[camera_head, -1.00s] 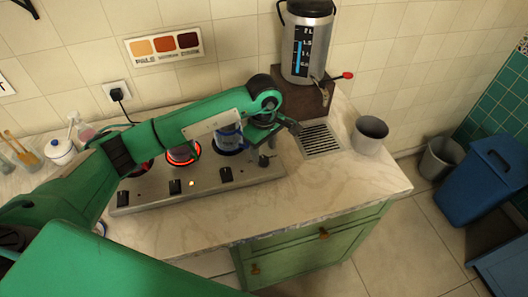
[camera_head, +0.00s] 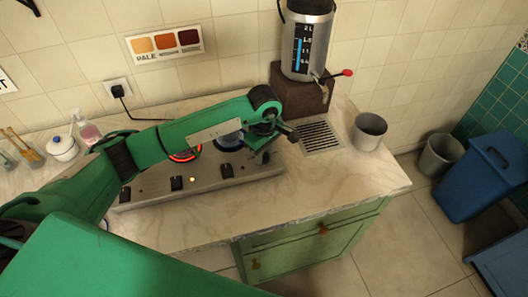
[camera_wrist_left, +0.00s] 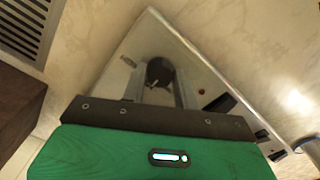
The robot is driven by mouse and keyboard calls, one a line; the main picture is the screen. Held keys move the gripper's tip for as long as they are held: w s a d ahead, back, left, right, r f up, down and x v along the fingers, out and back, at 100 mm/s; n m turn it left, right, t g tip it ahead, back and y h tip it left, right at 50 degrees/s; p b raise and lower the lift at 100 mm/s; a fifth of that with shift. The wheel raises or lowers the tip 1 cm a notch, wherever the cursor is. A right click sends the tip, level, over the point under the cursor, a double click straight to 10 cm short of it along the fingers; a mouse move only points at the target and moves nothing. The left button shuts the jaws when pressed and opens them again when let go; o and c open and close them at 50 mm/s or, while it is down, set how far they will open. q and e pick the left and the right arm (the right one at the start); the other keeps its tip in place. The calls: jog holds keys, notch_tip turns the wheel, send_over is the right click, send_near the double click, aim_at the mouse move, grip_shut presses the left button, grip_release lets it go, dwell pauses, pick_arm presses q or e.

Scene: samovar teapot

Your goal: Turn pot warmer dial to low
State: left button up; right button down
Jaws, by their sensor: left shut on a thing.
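The metal burner panel (camera_head: 210,186) lies on the counter with several black dials along its front. My left gripper (camera_head: 264,157) is at the panel's right end. In the left wrist view the fingers of my left gripper (camera_wrist_left: 159,90) are shut on a dark round dial (camera_wrist_left: 158,72), one finger on each side. In the head view my gripper largely hides this dial, and its pointer setting cannot be read. Two other dials stand free, a middle one (camera_head: 176,183) and another to its right (camera_head: 226,171). My right gripper is not in view.
A burner (camera_head: 186,153) glows red behind the dials, partly under my arm. A samovar (camera_head: 306,42) with a red-tipped tap stands on a brown block at the back. A drain grate (camera_head: 320,136) and a grey cup (camera_head: 369,131) are right of the panel.

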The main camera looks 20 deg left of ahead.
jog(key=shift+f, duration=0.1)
pick_arm(q)
jog(key=shift+f+n+b, duration=0.15)
jog(key=shift+n+b, duration=0.85)
jog(key=shift+b, duration=0.05)
jog(key=n+b, duration=0.2)
jog(key=shift+n, duration=0.3)
jog(key=shift+n+b, duration=0.8)
jog(key=shift+n, duration=0.1)
jog(key=n+b, duration=0.2)
jog(key=n, duration=0.1)
jog(key=shift+n+b, duration=0.55)
jog(key=shift+n, duration=0.75)
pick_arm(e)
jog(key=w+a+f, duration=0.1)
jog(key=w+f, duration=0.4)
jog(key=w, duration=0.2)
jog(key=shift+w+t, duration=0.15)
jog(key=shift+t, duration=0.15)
pick_arm(q)
jog(key=shift+r, duration=0.2)
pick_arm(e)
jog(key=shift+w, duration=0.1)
pick_arm(q)
jog(key=o, duration=1)
jog(key=shift+c, duration=0.2)
